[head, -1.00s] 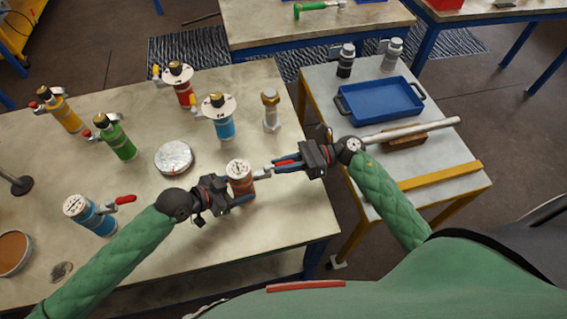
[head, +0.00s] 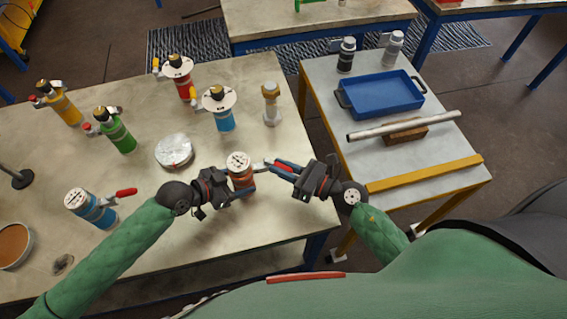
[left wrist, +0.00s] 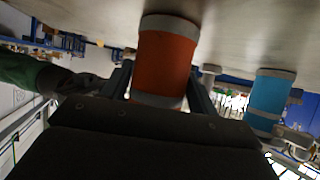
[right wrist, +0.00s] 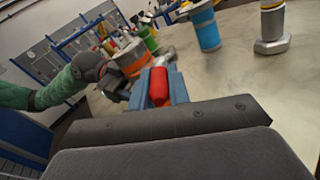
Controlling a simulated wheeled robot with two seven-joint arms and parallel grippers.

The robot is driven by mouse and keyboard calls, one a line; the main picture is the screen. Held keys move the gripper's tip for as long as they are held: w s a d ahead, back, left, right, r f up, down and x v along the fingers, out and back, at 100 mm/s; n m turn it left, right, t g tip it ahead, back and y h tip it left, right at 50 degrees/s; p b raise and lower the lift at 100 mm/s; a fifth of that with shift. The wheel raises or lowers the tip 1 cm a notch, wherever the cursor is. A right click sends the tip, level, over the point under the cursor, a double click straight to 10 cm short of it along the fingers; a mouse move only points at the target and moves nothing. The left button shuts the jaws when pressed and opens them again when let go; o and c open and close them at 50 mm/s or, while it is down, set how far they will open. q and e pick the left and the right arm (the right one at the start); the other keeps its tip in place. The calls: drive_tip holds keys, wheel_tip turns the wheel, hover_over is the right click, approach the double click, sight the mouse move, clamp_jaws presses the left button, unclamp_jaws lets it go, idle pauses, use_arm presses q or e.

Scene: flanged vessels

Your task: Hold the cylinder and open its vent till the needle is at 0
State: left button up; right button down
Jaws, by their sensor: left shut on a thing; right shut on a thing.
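The orange cylinder (head: 241,178) stands on the near part of the table, with a white dial (head: 238,162) on top. The dial's needle is too small to read. My left gripper (head: 232,190) is shut on the cylinder's body from the left; the orange body fills the space between its fingers in the left wrist view (left wrist: 164,62). My right gripper (head: 288,167) is shut on the red vent lever (right wrist: 159,86) at the cylinder's right side. The lever lies between the blue fingers in the right wrist view. In the head view the fingers mostly cover the lever.
A blue cylinder with red lever (head: 91,208), a green one (head: 118,136), a yellow one (head: 63,107) and flanged vessels (head: 222,117) stand around. A silver round lid (head: 174,150) lies left of centre. A side table holds a blue tray (head: 385,98) and a rod (head: 404,124).

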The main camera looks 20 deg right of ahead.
drive_tip(key=shift+s+a+m+t+h, duration=0.15)
drive_tip(key=shift+m+t+h, duration=0.35)
drive_tip(key=shift+t+h, duration=0.1)
drive_tip(key=shift+s+a+m+t+h, duration=0.15)
drive_tip(key=shift+m+t+h, duration=0.35)
drive_tip(key=shift+h, duration=0.1)
drive_tip(key=c, duration=1.3)
unclamp_jaws()
drive_tip(key=shift+v, duration=6)
